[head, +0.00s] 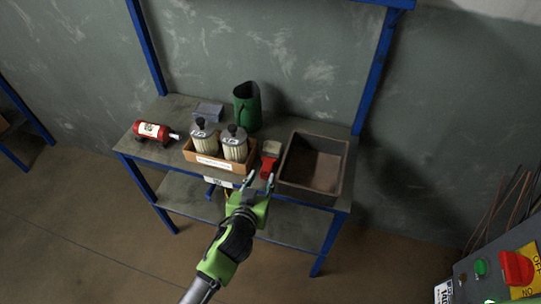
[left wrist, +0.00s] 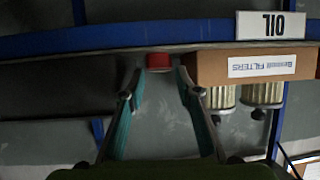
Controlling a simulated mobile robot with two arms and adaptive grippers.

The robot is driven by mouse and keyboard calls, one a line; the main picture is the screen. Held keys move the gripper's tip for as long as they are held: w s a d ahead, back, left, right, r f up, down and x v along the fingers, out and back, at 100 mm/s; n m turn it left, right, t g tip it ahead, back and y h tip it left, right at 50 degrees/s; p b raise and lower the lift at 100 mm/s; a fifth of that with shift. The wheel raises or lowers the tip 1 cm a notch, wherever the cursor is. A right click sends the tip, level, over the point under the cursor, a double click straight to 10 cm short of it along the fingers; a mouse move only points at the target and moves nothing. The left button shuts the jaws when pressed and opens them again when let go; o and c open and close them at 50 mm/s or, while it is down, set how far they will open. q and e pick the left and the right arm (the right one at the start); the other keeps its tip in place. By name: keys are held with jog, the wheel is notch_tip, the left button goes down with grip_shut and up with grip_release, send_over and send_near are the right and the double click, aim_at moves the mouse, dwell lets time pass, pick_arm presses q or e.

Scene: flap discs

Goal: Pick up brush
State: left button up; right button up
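The brush (head: 268,166) has a red handle and a pale bristle end. It lies on the workbench between the filter box and the grey tray, handle toward the front edge. In the left wrist view the red handle end (left wrist: 159,62) shows between and beyond my fingertips. My left gripper (head: 259,178) is open and empty at the front edge of the bench, close to the handle; its spread fingers also show in the left wrist view (left wrist: 160,84). I cannot tell whether a finger touches the brush. My right gripper is not in view.
A cardboard box (head: 207,161) with two filters stands left of the brush. A deep grey tray (head: 342,174) stands close on the right. An OIL sign (left wrist: 270,25) hangs at the edge.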

aim_at(266, 169)
pick_arm(q)
jog(key=shift+r+x, duration=0.15)
jog(key=shift+x, duration=1.15)
jog(key=shift+r+x, duration=0.1)
jog(key=shift+x, duration=1.2)
jog(key=shift+d, duration=0.2)
grip_shut()
